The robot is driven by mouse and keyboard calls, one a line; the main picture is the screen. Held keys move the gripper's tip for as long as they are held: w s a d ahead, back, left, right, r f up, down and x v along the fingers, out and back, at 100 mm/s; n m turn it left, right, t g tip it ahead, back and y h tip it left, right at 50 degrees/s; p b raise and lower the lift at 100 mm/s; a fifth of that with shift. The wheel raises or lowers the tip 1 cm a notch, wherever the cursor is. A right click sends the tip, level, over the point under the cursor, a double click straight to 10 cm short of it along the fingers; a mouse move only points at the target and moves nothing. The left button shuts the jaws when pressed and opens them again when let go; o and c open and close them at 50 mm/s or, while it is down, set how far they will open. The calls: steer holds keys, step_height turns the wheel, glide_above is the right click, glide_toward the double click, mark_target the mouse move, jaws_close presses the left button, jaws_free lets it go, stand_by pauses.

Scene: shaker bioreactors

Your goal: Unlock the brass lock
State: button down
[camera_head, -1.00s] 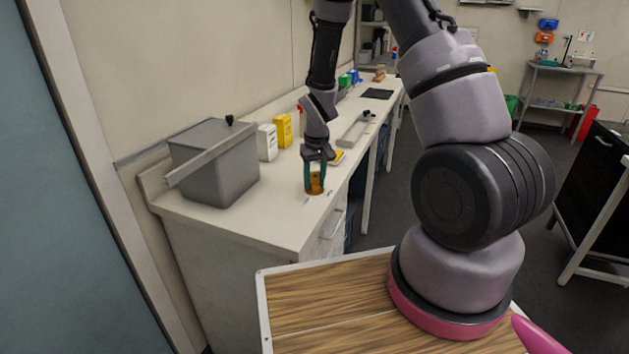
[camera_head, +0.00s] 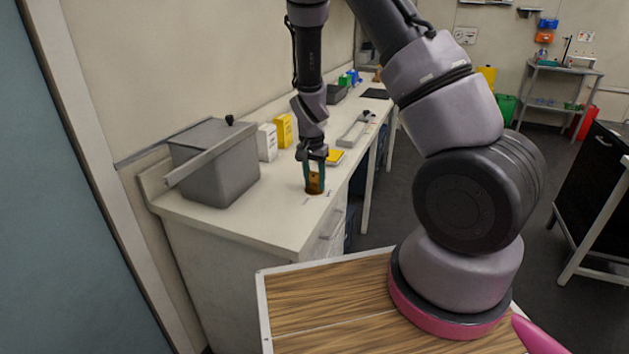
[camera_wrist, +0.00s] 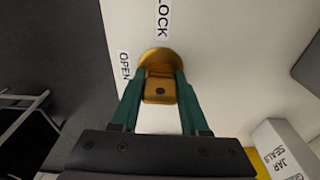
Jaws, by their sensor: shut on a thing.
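The brass lock (camera_head: 314,189) stands on the white bench top near its front edge, a round brass base with an upright brass knob. In the wrist view the brass lock (camera_wrist: 157,58) shows its round base, with a block-shaped knob between my fingers. The label "LOCK" (camera_wrist: 162,18) lies beyond the base and the label "OPEN" (camera_wrist: 124,64) lies to its left. My gripper (camera_head: 314,180) points down with its green fingers shut on the knob; it also shows in the wrist view (camera_wrist: 160,85). Part of the knob is hidden by the fingers.
A grey box with a slanted bar (camera_head: 212,165) stands left of the lock. A white carton (camera_head: 267,142) and a yellow carton (camera_head: 284,130) stand behind. A metal holder (camera_head: 355,130) lies farther along the bench. The bench front around the lock is clear.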

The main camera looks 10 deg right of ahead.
steer(key=shift+c, duration=1.7)
jaws_free()
steer(key=shift+s+d+f, duration=0.1)
